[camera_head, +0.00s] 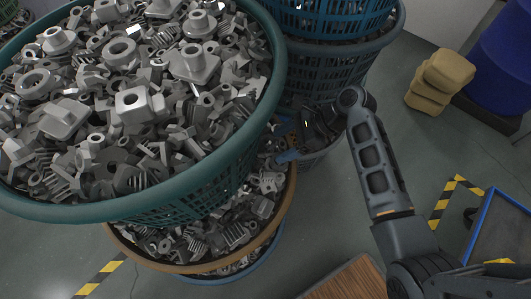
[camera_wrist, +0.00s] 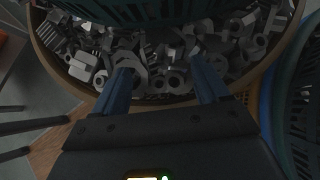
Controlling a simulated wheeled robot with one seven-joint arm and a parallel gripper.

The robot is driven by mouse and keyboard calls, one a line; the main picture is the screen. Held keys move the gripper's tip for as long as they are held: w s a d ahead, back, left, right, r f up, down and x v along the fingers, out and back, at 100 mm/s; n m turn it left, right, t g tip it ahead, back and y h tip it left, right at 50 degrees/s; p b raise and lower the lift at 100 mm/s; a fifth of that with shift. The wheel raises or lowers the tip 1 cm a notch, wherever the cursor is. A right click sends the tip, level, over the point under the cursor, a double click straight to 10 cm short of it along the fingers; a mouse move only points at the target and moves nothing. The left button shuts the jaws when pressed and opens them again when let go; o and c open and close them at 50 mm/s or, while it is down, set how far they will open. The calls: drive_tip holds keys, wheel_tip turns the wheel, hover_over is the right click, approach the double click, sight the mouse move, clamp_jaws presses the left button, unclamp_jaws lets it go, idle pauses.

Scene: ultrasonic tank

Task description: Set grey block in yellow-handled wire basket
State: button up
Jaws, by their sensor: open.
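My gripper (camera_wrist: 161,68) is open, its two blue fingers reaching over the rim of a tan-rimmed basket of loose grey metal parts. Nothing is clearly held between the fingers; grey parts lie beyond and just below the tips. In the head view one blue finger (camera_head: 286,156) shows beside the heaped parts, and the rest of the gripper is partly hidden in shadow. Many parts are grey and blocky, so I cannot tell which is the grey block. I cannot make out a yellow-handled wire basket; a small yellow piece (camera_head: 497,261) shows at the lower right.
A large green basket (camera_head: 262,110) heaped with metal parts overhangs the tan-rimmed basket (camera_head: 291,205). Blue baskets (camera_head: 325,70) stand behind my gripper. A blue-edged tray (camera_head: 483,222) is at right, near striped floor tape. Tan sacks (camera_head: 440,80) lie farther back. Open floor lies between.

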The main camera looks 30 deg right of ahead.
sight(269, 153)
drive_tip(key=x, duration=0.6)
drive_tip(key=shift+s+d+f, duration=0.2)
drive_tip(key=shift+d+f, duration=0.05)
drive_tip(key=shift+d, duration=0.05)
drive_tip(key=shift+r, duration=0.1)
drive_tip(key=c, duration=1.3)
